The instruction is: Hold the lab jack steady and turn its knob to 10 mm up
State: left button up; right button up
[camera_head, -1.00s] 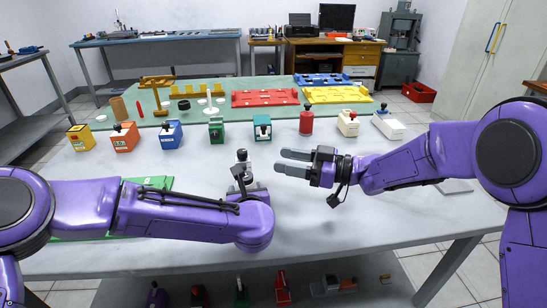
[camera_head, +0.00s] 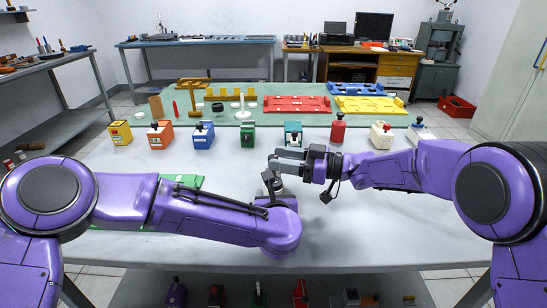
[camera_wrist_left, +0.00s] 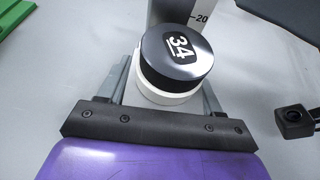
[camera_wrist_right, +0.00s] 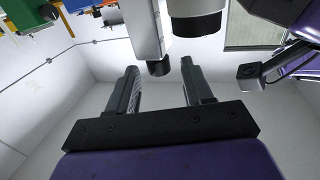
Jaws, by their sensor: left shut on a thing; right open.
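The lab jack shows in the left wrist view as a white round body with a black cap (camera_wrist_left: 177,58) marked 34, and a grey post (camera_wrist_left: 180,12) with a "-20" mark behind it. My left gripper (camera_wrist_left: 168,85) is shut around the white body. In the head view the jack (camera_head: 270,178) is partly hidden by my arms. My right gripper (camera_head: 273,160) is open beside the jack's upper part. In the right wrist view a small black knob (camera_wrist_right: 159,67) on a pale block (camera_wrist_right: 145,30) lies beyond and between my open fingers (camera_wrist_right: 158,80), apart from them.
A green mat (camera_head: 185,180) lies left. The table front right is clear.

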jog(key=shift+x, duration=1.4)
jog(key=c, duration=0.9)
jog(key=shift+m+t+h, duration=0.4)
jog(key=shift+m+t, duration=0.5)
jog(key=shift+t, duration=0.4)
jog(key=shift+c, duration=0.2)
jog(key=o, duration=0.9)
jog(key=shift+o, duration=0.2)
jog(key=v, duration=1.2)
